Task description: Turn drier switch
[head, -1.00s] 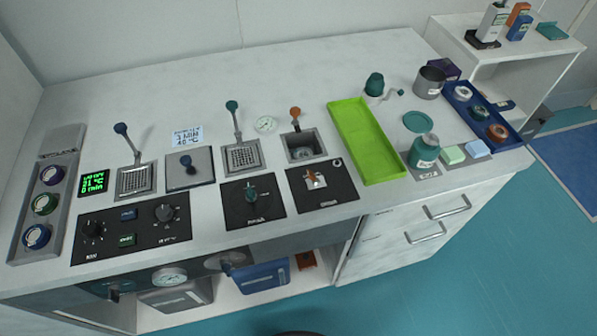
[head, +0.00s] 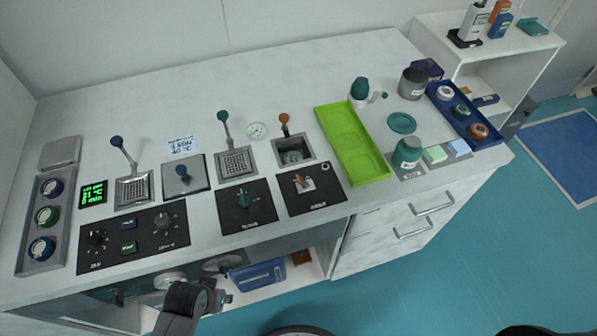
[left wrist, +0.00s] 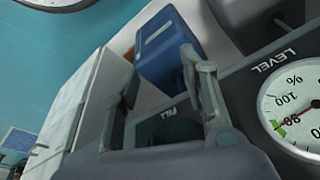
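A black panel (head: 247,212) with a teal rotary switch (head: 243,197) lies on the counter, left of another black panel (head: 318,196) with an orange switch (head: 300,181). Their labels are too small to read, so I cannot tell which is the drier switch. My left gripper (head: 222,294) is low in front of the counter's front edge, below these panels. In the left wrist view, my left gripper (left wrist: 160,68) is open, its two fingers apart. A dark round part marked FILL (left wrist: 178,128) shows between and behind them. My right gripper is not in view.
A LEVEL gauge (left wrist: 292,112) is beside the left fingers. A blue container (head: 258,275) stands on the shelf below. A wide control panel (head: 130,241) with knobs lies left on the counter. A green tray (head: 350,145) lies right of the switch panels.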

